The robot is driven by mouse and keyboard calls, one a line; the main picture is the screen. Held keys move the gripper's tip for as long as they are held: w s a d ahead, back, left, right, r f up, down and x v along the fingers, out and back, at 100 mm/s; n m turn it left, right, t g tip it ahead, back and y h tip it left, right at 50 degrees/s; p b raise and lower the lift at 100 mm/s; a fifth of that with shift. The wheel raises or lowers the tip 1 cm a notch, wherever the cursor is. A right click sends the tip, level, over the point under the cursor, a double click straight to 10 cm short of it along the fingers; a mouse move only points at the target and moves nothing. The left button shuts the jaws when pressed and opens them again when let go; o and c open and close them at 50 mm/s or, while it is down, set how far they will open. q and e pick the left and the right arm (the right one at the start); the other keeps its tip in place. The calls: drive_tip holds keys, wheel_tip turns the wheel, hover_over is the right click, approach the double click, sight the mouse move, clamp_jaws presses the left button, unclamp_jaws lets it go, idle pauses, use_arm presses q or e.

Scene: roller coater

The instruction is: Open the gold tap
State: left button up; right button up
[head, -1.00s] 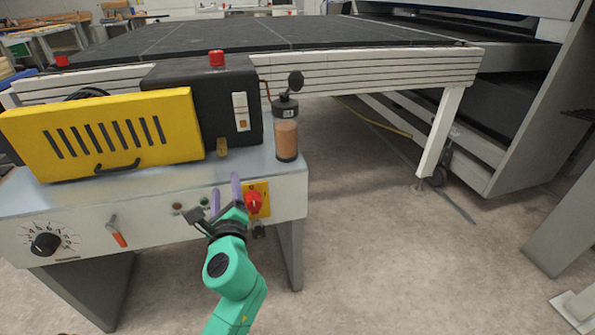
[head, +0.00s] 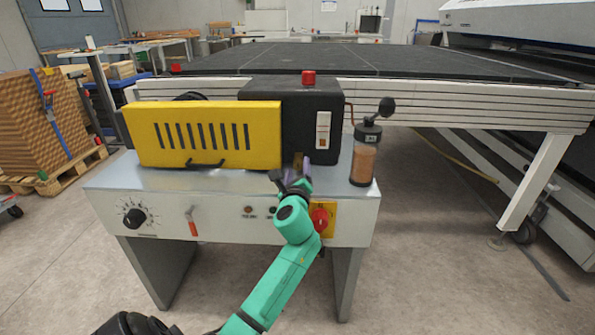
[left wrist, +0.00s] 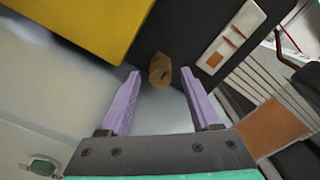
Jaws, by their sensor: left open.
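The gold tap (left wrist: 160,70) is a small brass knob on the lower front of the black housing, and it shows whole in the left wrist view. In the head view the tap (head: 298,160) shows only in part behind my gripper. My left gripper (head: 293,168) has its two purple fingers apart and empty. In the left wrist view the gripper (left wrist: 163,84) points at the tap, which lies between and just beyond the fingertips. I see no contact. My right gripper is not in view.
The yellow guard (head: 205,135) stands left of the tap, beside the black housing (head: 262,93). A bottle of orange-brown liquid (head: 363,160) stands right. A red switch (head: 320,220) and a red-handled lever (head: 193,222) sit on the front panel. The grey top (head: 115,178) lies below.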

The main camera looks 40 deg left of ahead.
use_arm(q)
clamp_jaws()
drive_tip(key=shift+n, duration=0.3)
drive_tip(key=n, duration=0.2)
drive_tip(key=shift+n, duration=0.3)
drive_tip(key=n+b, duration=0.1)
drive_tip(key=n, duration=0.3)
drive_tip(key=shift+f, duration=0.1)
drive_tip(key=n, duration=0.3)
drive_tip(key=n+b, duration=0.1)
drive_tip(key=n, duration=0.2)
drive_tip(key=shift+n, duration=0.4)
drive_tip(key=shift+n+b, duration=0.5)
drive_tip(key=shift+n, duration=1.5)
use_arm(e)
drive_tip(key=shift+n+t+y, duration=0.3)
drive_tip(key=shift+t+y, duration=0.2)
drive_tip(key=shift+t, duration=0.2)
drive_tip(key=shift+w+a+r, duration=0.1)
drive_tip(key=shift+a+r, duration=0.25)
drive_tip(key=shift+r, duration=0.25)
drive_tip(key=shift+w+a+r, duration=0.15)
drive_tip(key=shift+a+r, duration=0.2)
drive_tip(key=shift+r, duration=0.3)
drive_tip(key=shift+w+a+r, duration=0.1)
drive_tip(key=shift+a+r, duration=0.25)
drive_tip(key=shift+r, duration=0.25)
